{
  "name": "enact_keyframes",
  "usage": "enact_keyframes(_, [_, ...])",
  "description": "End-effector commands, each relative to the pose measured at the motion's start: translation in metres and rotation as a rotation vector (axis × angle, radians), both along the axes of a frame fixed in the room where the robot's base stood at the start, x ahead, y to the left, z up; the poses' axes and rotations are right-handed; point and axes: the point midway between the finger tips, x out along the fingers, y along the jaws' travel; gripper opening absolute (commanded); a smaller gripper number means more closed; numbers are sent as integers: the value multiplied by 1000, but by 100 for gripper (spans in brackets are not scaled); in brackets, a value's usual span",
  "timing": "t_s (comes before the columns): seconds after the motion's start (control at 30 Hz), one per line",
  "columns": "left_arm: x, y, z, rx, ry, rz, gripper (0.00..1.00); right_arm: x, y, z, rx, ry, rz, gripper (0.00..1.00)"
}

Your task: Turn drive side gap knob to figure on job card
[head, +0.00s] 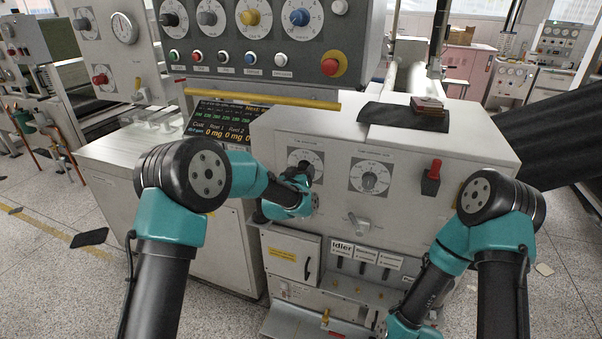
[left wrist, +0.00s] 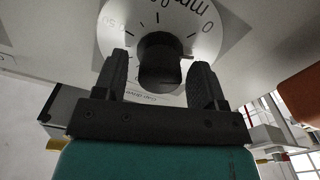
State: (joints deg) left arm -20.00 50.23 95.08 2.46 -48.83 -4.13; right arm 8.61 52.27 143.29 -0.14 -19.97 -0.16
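Two dials with black knobs sit on the grey machine front. My left gripper (head: 308,172) is at the left dial (head: 297,156) and partly hides it; the right dial (head: 369,176) is clear. In the left wrist view the black knob (left wrist: 160,62) stands between two dark fingers (left wrist: 160,82), with a narrow gap on each side. The white dial plate (left wrist: 118,25) behind it shows "mm" and "0". Small lettering under the knob is partly hidden, and the pointer is hard to read. My right gripper is out of view. I cannot pick out a job card.
A red-handled switch (head: 432,175) is right of the dials, and a small lever (head: 358,225) is below them. A dark screen (head: 225,118) and yellow bar (head: 262,97) are at left. A red emergency button (head: 330,66) is above. A dark cloth (head: 395,117) lies on top.

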Motion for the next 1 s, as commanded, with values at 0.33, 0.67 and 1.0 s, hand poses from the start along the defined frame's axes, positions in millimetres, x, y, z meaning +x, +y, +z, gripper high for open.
enact_keyframes(0.33, [0, 0, 0, 0, 0, 0, 31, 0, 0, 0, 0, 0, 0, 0])
enact_keyframes(0.67, [0, 0, 0, 7, -2, 0, 18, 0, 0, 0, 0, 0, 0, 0])
enact_keyframes(1.0, [0, 0, 0, 106, -37, 0, 18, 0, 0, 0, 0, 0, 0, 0])
